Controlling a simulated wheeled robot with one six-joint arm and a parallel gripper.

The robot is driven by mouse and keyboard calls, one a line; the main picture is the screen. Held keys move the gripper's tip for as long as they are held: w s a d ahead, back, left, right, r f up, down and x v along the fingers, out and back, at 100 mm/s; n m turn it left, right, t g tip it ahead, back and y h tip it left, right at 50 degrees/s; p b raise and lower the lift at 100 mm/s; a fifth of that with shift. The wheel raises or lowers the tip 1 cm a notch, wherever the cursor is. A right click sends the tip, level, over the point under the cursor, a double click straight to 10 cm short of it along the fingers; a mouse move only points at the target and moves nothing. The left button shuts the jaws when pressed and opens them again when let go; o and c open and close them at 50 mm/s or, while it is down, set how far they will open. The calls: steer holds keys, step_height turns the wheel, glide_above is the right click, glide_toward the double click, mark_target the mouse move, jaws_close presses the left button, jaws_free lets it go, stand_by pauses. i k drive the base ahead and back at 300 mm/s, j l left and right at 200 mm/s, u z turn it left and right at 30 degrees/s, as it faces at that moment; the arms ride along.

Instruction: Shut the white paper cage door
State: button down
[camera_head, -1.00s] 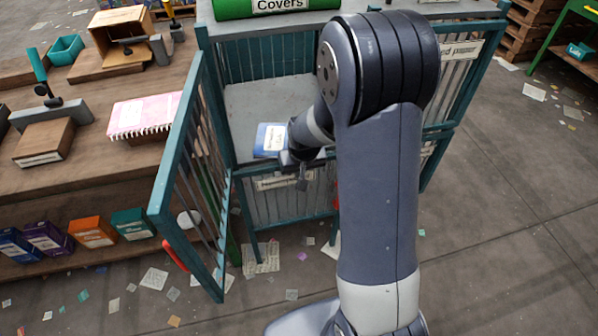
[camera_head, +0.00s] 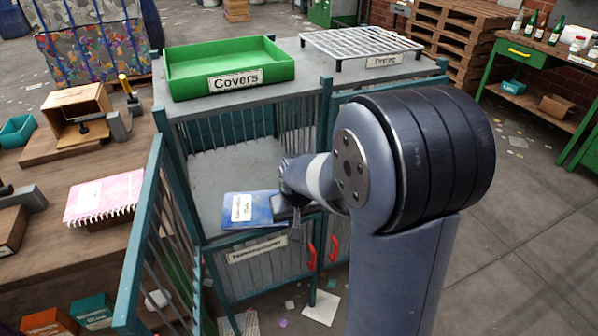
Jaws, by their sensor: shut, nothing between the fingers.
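A teal barred cage (camera_head: 200,125) stands in front of me. One barred door (camera_head: 140,235) stands swung open on its left side, its lower end cut off by the picture edge. The front label (camera_head: 257,250) below the opening seems to read "Newspaper"; I see no readable "white paper" label, so I cannot tell which door that is. Two red handles (camera_head: 311,256) (camera_head: 333,250) show at the middle of the front. My gripper (camera_head: 295,220) is shut and empty at the front of the left bay, beside a blue booklet (camera_head: 250,209). My arm hides most of the right bay.
A green "Covers" tray (camera_head: 230,70) and a white wire rack (camera_head: 362,46) sit on the cage top. A wooden bench (camera_head: 60,165) with a pink notebook (camera_head: 103,198) stands close on the left. Open floor (camera_head: 530,230) with paper scraps lies at right.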

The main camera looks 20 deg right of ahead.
mark_target(145, 237)
steer(key=z, duration=0.15)
steer(key=k+l, duration=0.15)
steer(key=k, duration=0.35)
steer(key=k+l, duration=0.15)
steer(key=k, duration=0.35)
